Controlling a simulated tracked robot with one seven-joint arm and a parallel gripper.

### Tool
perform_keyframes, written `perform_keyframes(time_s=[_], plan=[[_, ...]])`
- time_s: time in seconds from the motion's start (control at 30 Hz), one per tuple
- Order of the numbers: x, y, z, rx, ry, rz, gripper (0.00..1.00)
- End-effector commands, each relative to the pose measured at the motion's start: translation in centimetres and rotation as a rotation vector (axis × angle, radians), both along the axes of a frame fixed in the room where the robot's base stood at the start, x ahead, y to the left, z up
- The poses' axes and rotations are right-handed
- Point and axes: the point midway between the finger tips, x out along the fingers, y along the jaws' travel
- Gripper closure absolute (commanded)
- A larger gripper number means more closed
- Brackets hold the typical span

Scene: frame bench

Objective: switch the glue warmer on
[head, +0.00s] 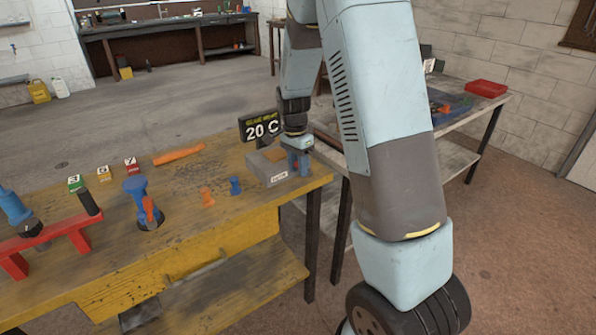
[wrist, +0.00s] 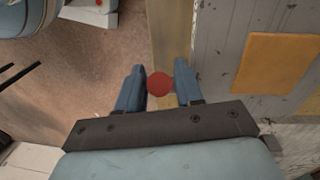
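The glue warmer (head: 258,170) is a grey box with an orange top panel and a small white label, at the right end of the yellow bench. Its dark display (head: 260,128) reads 20 C. In the wrist view the warmer's grey top (wrist: 212,75) lies right of my gripper, with its orange panel (wrist: 268,66). My gripper (head: 300,172) points down at the warmer's right end. In the wrist view my gripper (wrist: 160,80) is open, its blue fingers on either side of a round red knob (wrist: 160,84). Whether they touch it, I cannot tell.
Left on the bench (head: 110,255) stand a red frame (head: 75,228), a blue part (head: 137,187), small orange and blue pieces, numbered blocks and an orange tool (head: 180,154). A second table with a red tray (head: 486,89) stands behind right. Open floor lies right.

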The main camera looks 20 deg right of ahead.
Motion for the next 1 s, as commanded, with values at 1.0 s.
perform_keyframes(time_s=[1.0], plan=[[-0.1,0.0,-1.7,0.003,-0.001,0.000,1.00]])
